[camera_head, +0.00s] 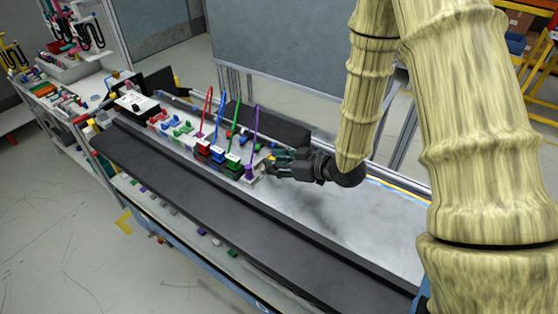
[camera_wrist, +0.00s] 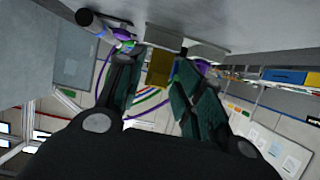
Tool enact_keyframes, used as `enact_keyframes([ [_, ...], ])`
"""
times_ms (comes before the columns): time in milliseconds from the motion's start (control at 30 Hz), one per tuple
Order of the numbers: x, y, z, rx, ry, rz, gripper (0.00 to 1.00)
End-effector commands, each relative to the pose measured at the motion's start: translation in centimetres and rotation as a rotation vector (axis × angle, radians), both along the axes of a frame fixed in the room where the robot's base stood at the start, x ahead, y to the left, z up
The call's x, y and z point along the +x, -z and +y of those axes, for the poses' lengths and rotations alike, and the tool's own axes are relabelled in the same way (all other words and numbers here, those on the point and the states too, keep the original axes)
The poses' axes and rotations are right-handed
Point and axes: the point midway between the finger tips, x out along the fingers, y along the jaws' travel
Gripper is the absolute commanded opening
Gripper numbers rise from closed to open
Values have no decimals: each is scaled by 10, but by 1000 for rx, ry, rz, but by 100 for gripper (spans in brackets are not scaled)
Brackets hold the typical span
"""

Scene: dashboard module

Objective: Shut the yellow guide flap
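The yellow guide flap (camera_wrist: 160,68) shows in the wrist view as a small flat dark-yellow plate. It lies between the two fingers of my gripper (camera_wrist: 160,66), with gaps on both sides. The green-padded fingers are apart and hold nothing. In the head view my gripper (camera_head: 272,165) points left at the right end of the dashboard module (camera_head: 190,133), beside the purple plug (camera_head: 249,172). A small yellowish bit at its fingertips there may be the flap. Its hinge and exact angle cannot be made out.
Red (camera_head: 207,108), blue (camera_head: 220,121), green (camera_head: 234,120) and purple (camera_head: 254,124) cables rise from the module, close to the gripper. A dark rail (camera_head: 210,190) runs along the bench front. The silver bench top (camera_head: 340,222) right of the gripper is clear.

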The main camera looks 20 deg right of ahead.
Motion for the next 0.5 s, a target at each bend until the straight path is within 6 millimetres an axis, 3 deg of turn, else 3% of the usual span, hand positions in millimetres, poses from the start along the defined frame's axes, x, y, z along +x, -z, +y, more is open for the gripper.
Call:
enact_keyframes([
  [267,-5,-6,-7,1,6,-4,36],
  [500,-29,-20,-26,2,3,-3,36],
])
